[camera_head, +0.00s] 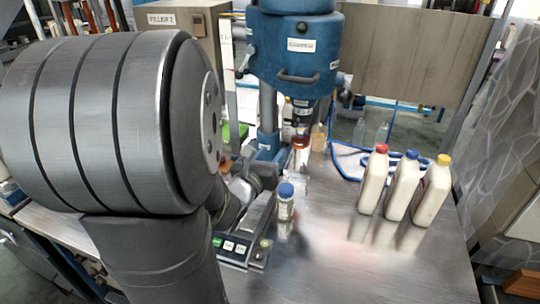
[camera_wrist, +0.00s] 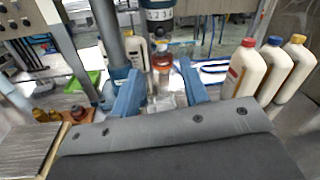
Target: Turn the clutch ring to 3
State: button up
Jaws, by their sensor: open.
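The clutch ring (camera_wrist: 160,15) is a dark band with white numbers at the bottom of the blue filler head, at the top of the wrist view. In the head view the ring (camera_head: 303,103) hangs under the blue housing (camera_head: 297,55). I cannot tell which number it is set to. My gripper (camera_wrist: 161,80) shows two blue fingers spread apart with nothing held. It is below and in front of the ring, apart from it. In the head view my arm largely hides the gripper.
White bottles with red (camera_head: 374,180), blue (camera_head: 403,187) and yellow (camera_head: 433,192) caps stand right. A blue-capped container (camera_head: 286,203) stands near a button panel (camera_head: 236,246). The metal table (camera_head: 345,265) is clear at front right.

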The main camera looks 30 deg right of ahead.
jog(key=shift+w+r+m, duration=0.15)
jog(key=shift+w+m, duration=0.05)
jog(key=shift+m, duration=0.1)
jog(key=c, duration=0.5)
jog(key=w+r+m+g+h, duration=0.1)
jog(key=w+m, duration=0.1)
jog(key=m, duration=0.2)
jog(key=w+d+r+m+g+h, duration=0.1)
jog(key=w+m, duration=0.1)
jog(key=m, duration=0.2)
jog(key=w+r+m+g+h, duration=0.1)
jog(key=w+m, duration=0.2)
jog(key=m, duration=0.1)
jog(key=shift+d+r+m+g, duration=0.2)
jog(key=shift+r+m+g, duration=0.1)
jog(key=shift+m+g, duration=0.1)
grip_shut()
jog(key=w+a+m+g, duration=0.2)
jog(key=w+m+g, duration=0.15)
jog(key=m, duration=0.45)
jog(key=m+g+y, duration=0.1)
jog(key=m+g, duration=0.1)
jog(key=m, duration=0.5)
send_near(301, 117)
jog(key=shift+w+d+f, duration=0.2)
jog(key=shift+d+f, duration=0.2)
jog(key=shift+d, duration=0.25)
jog(key=shift+w+d+f, duration=0.2)
jog(key=shift+d+f, duration=0.15)
jog(key=shift+d, duration=0.3)
